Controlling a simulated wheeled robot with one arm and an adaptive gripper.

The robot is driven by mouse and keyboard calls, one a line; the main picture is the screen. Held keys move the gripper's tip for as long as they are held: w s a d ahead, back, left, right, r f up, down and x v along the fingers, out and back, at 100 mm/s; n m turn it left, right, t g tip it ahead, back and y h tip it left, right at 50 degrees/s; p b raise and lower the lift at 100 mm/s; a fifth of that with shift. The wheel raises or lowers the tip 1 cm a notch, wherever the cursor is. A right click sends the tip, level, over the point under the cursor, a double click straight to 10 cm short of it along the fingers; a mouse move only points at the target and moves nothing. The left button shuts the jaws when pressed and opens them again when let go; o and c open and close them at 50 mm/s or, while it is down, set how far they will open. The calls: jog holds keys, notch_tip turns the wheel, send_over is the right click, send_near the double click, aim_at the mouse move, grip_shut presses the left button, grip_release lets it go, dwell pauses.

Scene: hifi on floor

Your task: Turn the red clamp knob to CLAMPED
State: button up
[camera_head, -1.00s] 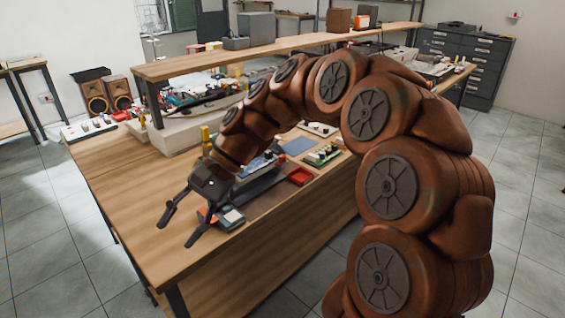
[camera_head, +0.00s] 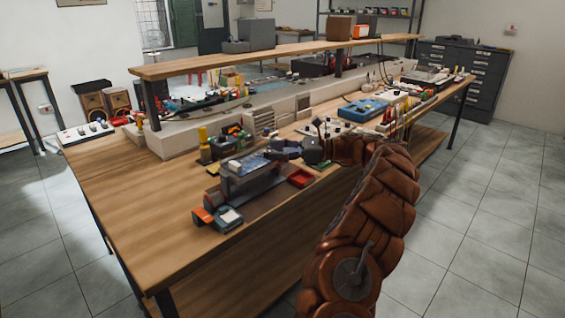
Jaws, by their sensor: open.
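A dark grey fixture (camera_head: 252,184) with a raised deck stands on the near part of the wooden bench, with a small board on top. I cannot make out a red clamp knob or any CLAMPED marking for sure at this size. My gripper (camera_head: 298,146) is dark, open and seemingly empty, just right of and behind the fixture. Its fingers blend into the clutter there, and I cannot tell whether they touch anything. My arm rises from the lower right and hides part of the bench's front edge.
An orange and grey device (camera_head: 217,216) sits left of the fixture. A small red tray (camera_head: 300,178) lies to its right. A yellow-topped bottle (camera_head: 203,137) stands behind. A shelf (camera_head: 280,54) spans the bench's back. The bench's left front is bare.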

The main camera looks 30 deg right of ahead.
jog(key=s+d+f+m+t+h+b, duration=0.1)
jog(key=d+f+m, duration=0.1)
jog(key=d, duration=0.3)
jog(key=s+d+f+m+t+h, duration=0.1)
jog(key=d+f, duration=0.2)
jog(key=d, duration=0.1)
jog(key=shift+w+r+x, duration=0.1)
jog(key=shift+r+x, duration=0.05)
jog(key=shift+x, duration=1.75)
jog(key=shift+w+r+x, duration=0.1)
jog(key=shift+r+x, duration=0.05)
jog(key=shift+x, duration=1.75)
jog(key=shift+d, duration=0.15)
grip_shut()
